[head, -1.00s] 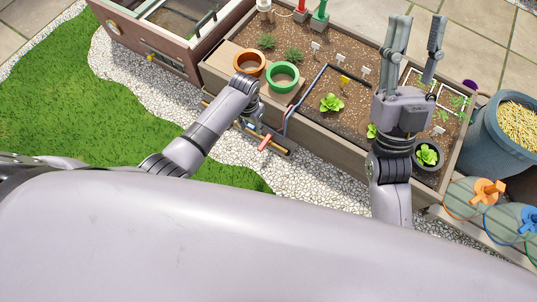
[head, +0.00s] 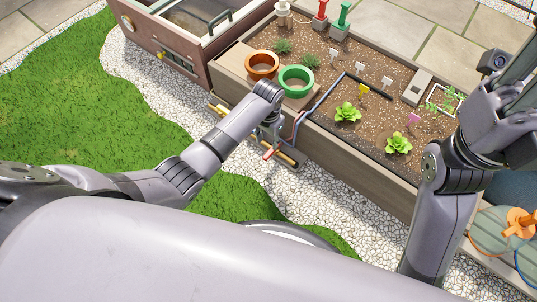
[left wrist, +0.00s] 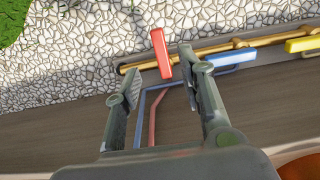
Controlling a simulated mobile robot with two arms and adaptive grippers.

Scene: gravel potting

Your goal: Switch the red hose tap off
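The red tap lever (left wrist: 161,53) sits on a brass pipe beside the planter and lies crosswise to the pipe. It also shows in the head view (head: 272,151). My left gripper (left wrist: 162,72) is open, with its two fingers apart. The red lever is just beyond the fingertips and near the middle of the gap, touching neither finger as far as I can see. In the head view my left gripper (head: 270,130) is partly hidden by its own arm. My right gripper (head: 512,85) is at the right edge, its fingers cut off by the frame.
A blue lever (left wrist: 230,57) and a yellow lever (left wrist: 303,44) lie along the same brass pipe (left wrist: 205,49). Bent hoses, one blue and one red, show between the fingers. The planter (head: 375,165) with lettuces stands beyond; white gravel (head: 330,205) lies in front.

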